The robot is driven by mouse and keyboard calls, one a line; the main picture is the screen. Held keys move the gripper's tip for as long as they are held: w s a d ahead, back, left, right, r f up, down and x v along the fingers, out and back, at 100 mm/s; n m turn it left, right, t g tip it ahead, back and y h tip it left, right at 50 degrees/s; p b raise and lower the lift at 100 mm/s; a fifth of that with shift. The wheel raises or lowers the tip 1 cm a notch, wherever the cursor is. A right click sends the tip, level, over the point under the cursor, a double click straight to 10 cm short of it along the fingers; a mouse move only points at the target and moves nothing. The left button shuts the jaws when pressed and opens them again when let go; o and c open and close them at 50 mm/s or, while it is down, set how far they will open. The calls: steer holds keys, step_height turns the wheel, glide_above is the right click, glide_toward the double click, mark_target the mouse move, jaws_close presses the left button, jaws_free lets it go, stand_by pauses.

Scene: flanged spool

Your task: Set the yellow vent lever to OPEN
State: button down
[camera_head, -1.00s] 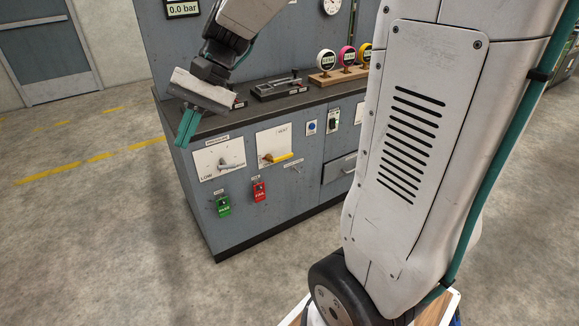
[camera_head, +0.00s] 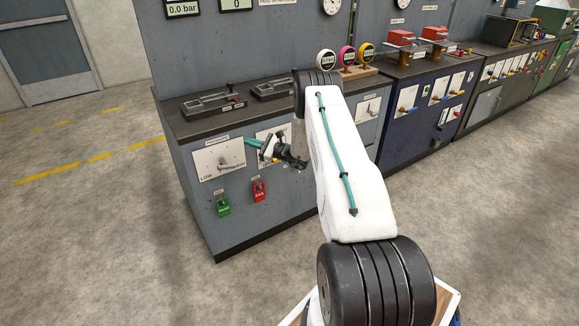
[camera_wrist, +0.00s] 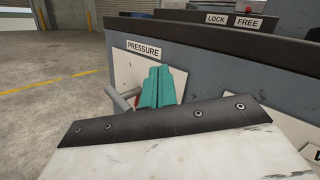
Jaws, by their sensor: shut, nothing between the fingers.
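The yellow vent lever is not visible; in the head view my gripper (camera_head: 252,142) and wrist cover most of its white panel (camera_head: 281,129). My gripper is shut and empty, its teal fingers together and pointing left. The fingertips are in front of the cabinet, near the gap between the vent panel and the PRESSURE panel (camera_head: 206,157). In the wrist view the shut fingers (camera_wrist: 158,87) overlap the PRESSURE panel (camera_wrist: 124,67), with its grey lever (camera_wrist: 119,99) just left of them. I cannot tell whether anything is touched.
Black lever fixtures (camera_head: 213,102) and round gauges (camera_head: 327,61) stand on the cabinet top. A blue cabinet (camera_head: 420,110) stands to the right. The floor in front is clear.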

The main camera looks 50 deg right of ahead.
mark_target(274, 161)
steer(key=s+d+f+m+t+h, duration=0.1)
steer(key=d+f, duration=0.1)
steer(key=f, duration=0.2)
steer(key=s+d+f+m+h, duration=0.1)
steer(key=d+f+m+h, duration=0.1)
steer(key=d+f, duration=0.1)
steer(key=s+d+f+m+t+h, duration=0.1)
steer(key=s+d+f+m+h, duration=0.1)
steer(key=d+f, duration=0.1)
steer(key=shift+s+f+t, duration=0.1)
steer(key=shift+f+t, duration=0.2)
steer(key=shift+f, duration=0.55)
steer(key=s+d+f+m+h, duration=0.3)
steer(key=s+f+h, duration=0.1)
steer(key=f, duration=0.3)
steer(key=s+d+f+m+h, duration=0.4)
steer(key=s+f, duration=0.1)
steer(key=f, duration=0.1)
steer(key=shift+s+f+h, duration=0.2)
steer(key=shift+f+h, duration=0.15)
steer(key=shift+h, duration=0.05)
steer(key=w+d+r, duration=0.2)
steer(key=w+r, duration=0.4)
steer(key=w, duration=0.3)
steer(key=shift+w+d+r, duration=0.15)
steer(key=shift+w+r, duration=0.1)
